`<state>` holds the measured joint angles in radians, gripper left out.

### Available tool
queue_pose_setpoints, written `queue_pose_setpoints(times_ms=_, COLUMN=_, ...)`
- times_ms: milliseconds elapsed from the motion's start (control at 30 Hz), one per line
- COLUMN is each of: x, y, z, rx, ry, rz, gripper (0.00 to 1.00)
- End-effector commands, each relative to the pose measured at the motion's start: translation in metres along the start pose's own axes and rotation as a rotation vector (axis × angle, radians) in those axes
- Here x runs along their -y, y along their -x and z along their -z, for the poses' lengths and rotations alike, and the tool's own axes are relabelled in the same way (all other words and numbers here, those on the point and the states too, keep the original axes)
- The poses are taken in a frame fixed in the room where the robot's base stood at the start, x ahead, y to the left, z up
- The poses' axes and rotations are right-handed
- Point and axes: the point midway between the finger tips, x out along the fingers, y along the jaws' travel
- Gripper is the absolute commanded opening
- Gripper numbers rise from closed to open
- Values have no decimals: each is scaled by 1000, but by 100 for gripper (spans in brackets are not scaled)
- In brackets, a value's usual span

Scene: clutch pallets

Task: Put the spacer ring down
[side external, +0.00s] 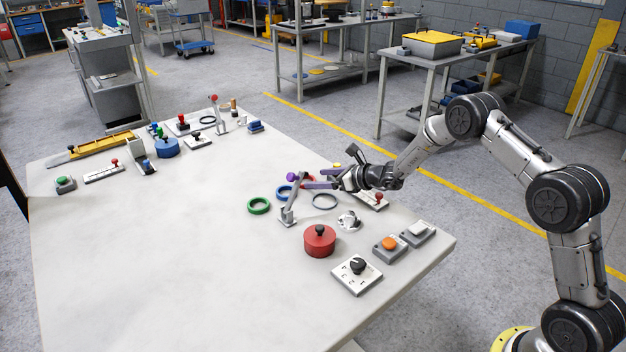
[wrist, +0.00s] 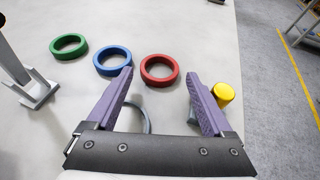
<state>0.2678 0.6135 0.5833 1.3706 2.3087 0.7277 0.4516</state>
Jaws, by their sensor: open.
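My gripper (side external: 304,182) has two purple fingers, spread apart with nothing held between them; it also shows in the wrist view (wrist: 160,73). Four kinds of ring lie flat on the table: a green ring (wrist: 69,46), a blue ring (wrist: 112,61), a red ring (wrist: 160,70) and a thin grey ring (side external: 325,201). The frames do not show which one is the spacer ring. In the wrist view the red ring appears beyond and between the fingertips. The grey ring (wrist: 148,122) is partly hidden by my gripper there.
A lever on a grey base (side external: 287,216) stands close to my gripper. A yellow cylinder (wrist: 223,94) is beside the right finger in the wrist view. A red round pot (side external: 319,241), a dial plate (side external: 357,275) and buttons are nearer the front. The table's middle left is clear.

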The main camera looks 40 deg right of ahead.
Motion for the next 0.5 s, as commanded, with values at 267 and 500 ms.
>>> queue_pose_setpoints(times_ms=267, x=1, y=56, z=0, rx=0, ry=-1, rz=2, gripper=85)
queue_pose_setpoints(times_ms=500, x=0, y=82, z=0, rx=0, ry=0, rz=1, gripper=85)
